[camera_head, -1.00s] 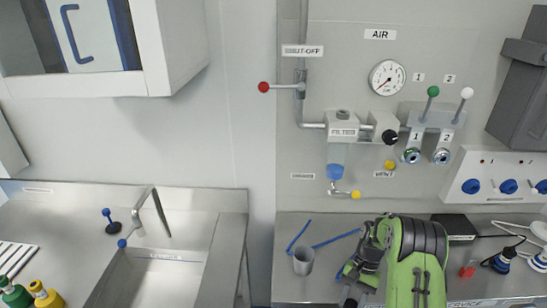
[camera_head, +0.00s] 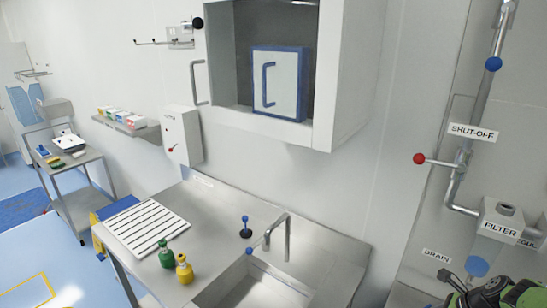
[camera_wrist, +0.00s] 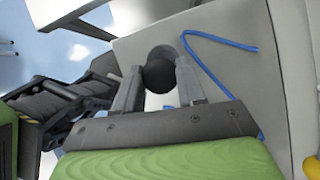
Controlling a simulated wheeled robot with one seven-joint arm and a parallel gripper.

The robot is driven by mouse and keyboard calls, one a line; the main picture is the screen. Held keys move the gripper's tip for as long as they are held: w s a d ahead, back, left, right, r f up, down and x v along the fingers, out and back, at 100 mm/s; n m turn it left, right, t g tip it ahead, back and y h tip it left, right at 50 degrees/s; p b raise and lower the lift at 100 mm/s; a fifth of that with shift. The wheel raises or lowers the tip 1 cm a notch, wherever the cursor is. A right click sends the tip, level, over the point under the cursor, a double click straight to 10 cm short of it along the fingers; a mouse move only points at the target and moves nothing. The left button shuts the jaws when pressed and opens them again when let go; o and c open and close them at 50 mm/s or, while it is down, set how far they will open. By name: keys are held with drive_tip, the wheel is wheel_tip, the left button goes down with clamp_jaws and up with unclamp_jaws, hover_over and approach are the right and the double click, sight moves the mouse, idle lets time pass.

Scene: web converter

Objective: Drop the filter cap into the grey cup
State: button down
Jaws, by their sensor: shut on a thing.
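In the wrist view my gripper (camera_wrist: 157,88) is shut on a dark round piece, which I take to be the filter cap (camera_wrist: 158,72). It sits between the two grey fingertips, above a pale grey surface. The grey cup is not clearly visible in either current view; in the head view its place is outside the frame. The filter housing (camera_head: 500,232), labelled FILTER, is on the wall at the right of the head view, with a dark round top.
A bent blue strip (camera_wrist: 222,43) lies on the surface beyond my fingers. A yellow knob (camera_wrist: 312,167) is at the lower right of the wrist view. The head view shows a sink (camera_head: 255,285), tap (camera_head: 286,235), yellow bottle (camera_head: 184,268), green bottle (camera_head: 166,254) and open wall cabinet (camera_head: 335,110).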

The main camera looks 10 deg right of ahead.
wheel_tip(320, 180, down, 6)
drive_tip(key=b, duration=0.4)
drive_tip(key=shift+s+b, duration=0.15)
drive_tip(key=shift+b, duration=0.15)
drive_tip(key=c, duration=0.6)
unclamp_jaws()
drive_tip(key=v, duration=1.5)
drive_tip(key=shift+s+d+r+p, duration=0.1)
drive_tip(key=shift+s+r+p, duration=0.1)
drive_tip(key=shift+r+p, duration=0.15)
